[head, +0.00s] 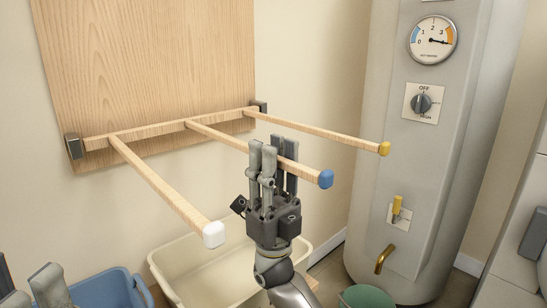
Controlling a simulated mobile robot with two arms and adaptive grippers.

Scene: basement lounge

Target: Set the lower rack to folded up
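The lower rack (161,130) is a wooden crossbar hinged at dark brackets on a wooden wall panel (145,60). Its three wooden rods stick out into the room, unfolded, with a white cap (214,234), a blue cap (326,179) and a yellow cap (384,149). My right gripper (273,150) points upward at the middle rod, a short way in from the blue cap. Its fingers overlap this rod and hide part of it; whether they grip it is not clear. My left gripper (45,285) shows only partly at the lower left corner, away from the rack.
A cream basin (165,265) and a blue basin (108,290) stand below the rack. A grey boiler tank (385,215) with gauge, knob and brass tap (384,259) stands close to the right of the yellow cap. A green bucket (366,297) is below the tap.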

